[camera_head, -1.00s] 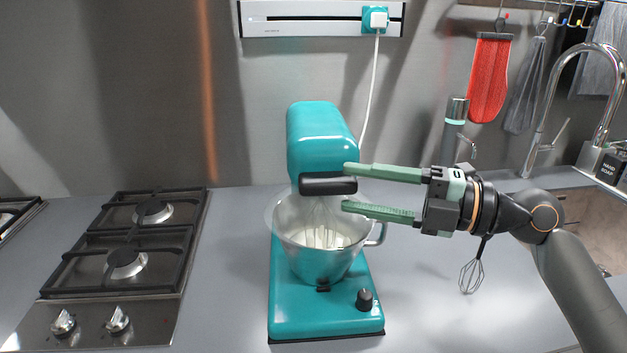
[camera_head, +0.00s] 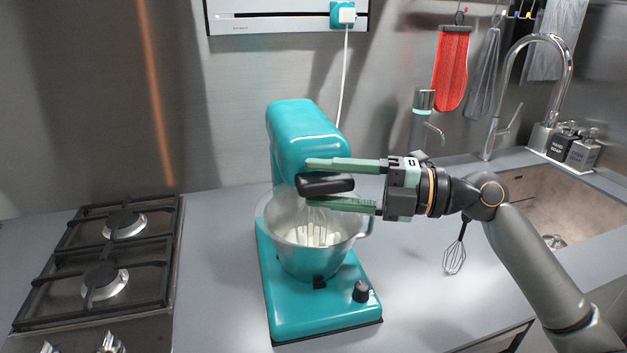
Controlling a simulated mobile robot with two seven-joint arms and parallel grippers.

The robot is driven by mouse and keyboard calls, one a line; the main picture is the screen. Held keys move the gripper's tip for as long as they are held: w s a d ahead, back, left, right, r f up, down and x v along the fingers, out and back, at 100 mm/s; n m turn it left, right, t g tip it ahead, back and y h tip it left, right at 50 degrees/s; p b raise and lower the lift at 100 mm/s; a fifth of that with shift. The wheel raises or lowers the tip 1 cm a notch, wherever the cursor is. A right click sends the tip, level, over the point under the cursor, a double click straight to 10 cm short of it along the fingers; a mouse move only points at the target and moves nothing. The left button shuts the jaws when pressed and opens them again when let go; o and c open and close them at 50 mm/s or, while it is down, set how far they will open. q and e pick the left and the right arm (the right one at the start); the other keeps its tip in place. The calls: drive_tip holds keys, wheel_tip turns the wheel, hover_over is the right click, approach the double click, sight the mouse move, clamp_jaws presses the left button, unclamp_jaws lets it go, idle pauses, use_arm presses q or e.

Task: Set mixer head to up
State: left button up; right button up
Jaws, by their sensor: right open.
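The teal stand mixer (camera_head: 320,305) stands on the counter with its steel bowl (camera_head: 310,258) on the base. Its teal head (camera_head: 303,138) is down over the bowl, and the white whisk (camera_head: 312,236) reaches into the bowl. The head's front end carries a black bar (camera_head: 325,184). My right gripper (camera_head: 308,183) comes in from the right and is open. One green finger lies above the black bar and the other below it; I cannot tell whether either touches it. My left gripper is out of view.
A gas hob (camera_head: 110,250) lies to the left. A sink (camera_head: 530,205) with a tall tap (camera_head: 570,75) is at the right. A small whisk (camera_head: 455,255) shows below my right arm. A white cord (camera_head: 344,75) hangs behind the mixer.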

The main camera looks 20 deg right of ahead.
drive_tip(key=shift+a, duration=0.1)
idle(0.3)
clamp_jaws()
idle(1.3)
